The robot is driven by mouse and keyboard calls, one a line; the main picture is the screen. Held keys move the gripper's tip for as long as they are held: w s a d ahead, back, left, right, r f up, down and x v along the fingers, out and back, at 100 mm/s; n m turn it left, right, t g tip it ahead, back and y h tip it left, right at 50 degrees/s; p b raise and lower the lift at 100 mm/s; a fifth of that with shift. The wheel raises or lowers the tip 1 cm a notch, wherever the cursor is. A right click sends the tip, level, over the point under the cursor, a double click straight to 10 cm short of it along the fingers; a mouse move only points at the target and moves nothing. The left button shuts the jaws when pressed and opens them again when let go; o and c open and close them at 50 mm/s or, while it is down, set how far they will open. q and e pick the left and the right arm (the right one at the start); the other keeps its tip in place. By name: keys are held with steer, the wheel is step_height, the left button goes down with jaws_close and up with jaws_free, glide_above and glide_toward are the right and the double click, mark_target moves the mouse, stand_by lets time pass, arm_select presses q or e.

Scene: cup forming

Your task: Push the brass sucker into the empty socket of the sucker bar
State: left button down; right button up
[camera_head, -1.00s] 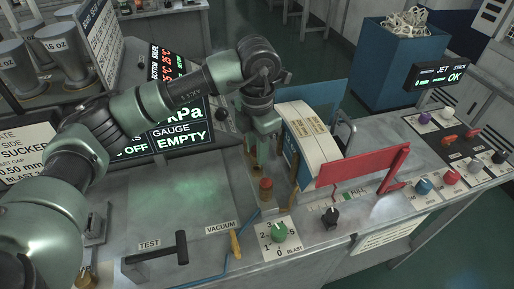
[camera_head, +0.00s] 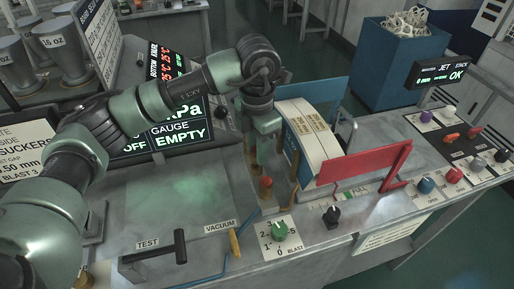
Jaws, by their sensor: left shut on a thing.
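My left gripper (camera_head: 262,160) points down over the bench, just left of the blue-sided stack of paper blanks. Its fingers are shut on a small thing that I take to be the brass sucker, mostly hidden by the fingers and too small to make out. A small red-topped brass piece (camera_head: 266,184) stands just in front of the gripper; I cannot tell whether it touches the fingers. I cannot make out the sucker bar or its empty socket. My right gripper is not in view.
The blue-sided magazine of blanks (camera_head: 305,135) and a red bar (camera_head: 365,165) stand close on the right. In front are a green knob (camera_head: 280,231), a black knob (camera_head: 331,215), the yellow vacuum lever (camera_head: 235,243) and the black test handle (camera_head: 180,246). A bare plate (camera_head: 175,200) lies left.

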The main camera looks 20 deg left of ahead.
arm_select(q)
steer(key=shift+f+b, duration=1.1)
steer(key=shift+f, duration=0.1)
steer(key=c, duration=1)
jaws_free()
steer(key=shift+c, duration=0.2)
step_height(320, 180, up, 8)
steer(key=shift+f+b, duration=0.1)
steer(key=shift+b, duration=0.8)
